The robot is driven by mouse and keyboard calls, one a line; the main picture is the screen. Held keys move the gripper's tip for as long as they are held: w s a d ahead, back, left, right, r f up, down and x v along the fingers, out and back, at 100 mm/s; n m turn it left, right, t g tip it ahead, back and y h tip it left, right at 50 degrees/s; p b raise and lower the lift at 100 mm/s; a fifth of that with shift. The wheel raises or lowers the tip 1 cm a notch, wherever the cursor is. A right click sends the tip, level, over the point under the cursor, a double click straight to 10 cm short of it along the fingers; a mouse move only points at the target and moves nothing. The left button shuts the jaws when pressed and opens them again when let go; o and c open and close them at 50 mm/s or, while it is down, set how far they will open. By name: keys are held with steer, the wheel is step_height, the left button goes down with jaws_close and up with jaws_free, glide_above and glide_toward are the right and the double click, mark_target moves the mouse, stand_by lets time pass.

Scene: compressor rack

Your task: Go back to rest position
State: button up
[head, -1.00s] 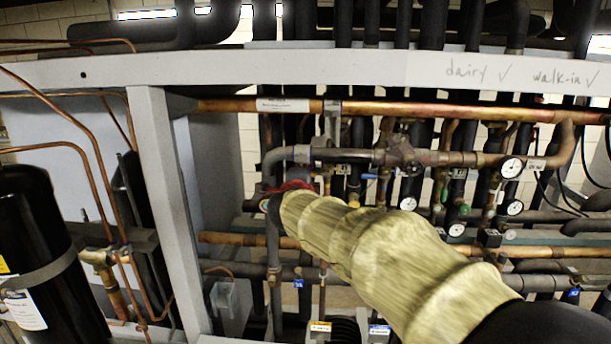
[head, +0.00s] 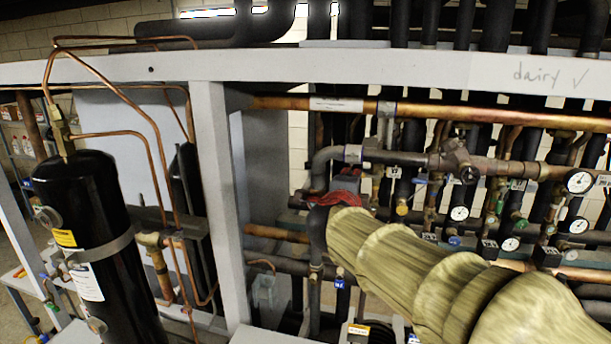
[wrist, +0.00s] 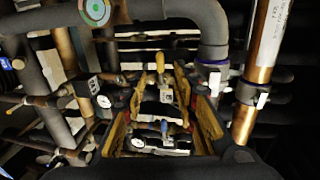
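My arm, in a tan ribbed sleeve, reaches from the lower right of the head view into the compressor rack (head: 213,190). Its end, with some red material, is by the grey pipe elbow at the left of the pipework. My gripper's fingers are largely hidden there. In the wrist view my gripper (wrist: 161,82) is open, its two yellowish-edged fingers apart. Nothing is held between them; pipes and small valves show through the gap. A grey pipe elbow (wrist: 212,30) and a copper pipe (wrist: 262,50) are close on the right.
The rack's white top beam (head: 400,66) crosses above my arm. A black cylinder (head: 95,230) with thin copper tubes stands at the left. Gauges (head: 579,182) and valves crowd the right. Shelves with bottles (head: 12,135) and open floor show at the far left.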

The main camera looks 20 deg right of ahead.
steer(key=shift+a, duration=0.1)
steer(key=s+a+f+n+y+b, duration=0.5)
steer(key=a+f+n, duration=0.2)
steer(key=a+n, duration=0.1)
steer(key=s+a+f+n+y+b, duration=0.5)
steer(key=a+f+n+b, duration=0.1)
steer(key=a+f+n, duration=0.2)
steer(key=s+d+f+n+g+h+b, duration=0.1)
steer(key=s+d+f+n+g+b, duration=0.3)
steer(key=s+f, duration=1.8)
step_height(320, 180, down, 3)
steer(key=n+g+b, duration=0.3)
steer(key=n+g, duration=0.1)
steer(key=shift+s+d+f+h+b, duration=0.2)
steer(key=shift+s+h+b, duration=0.15)
steer(key=shift+s+h, duration=0.05)
steer(key=shift+r, duration=0.1)
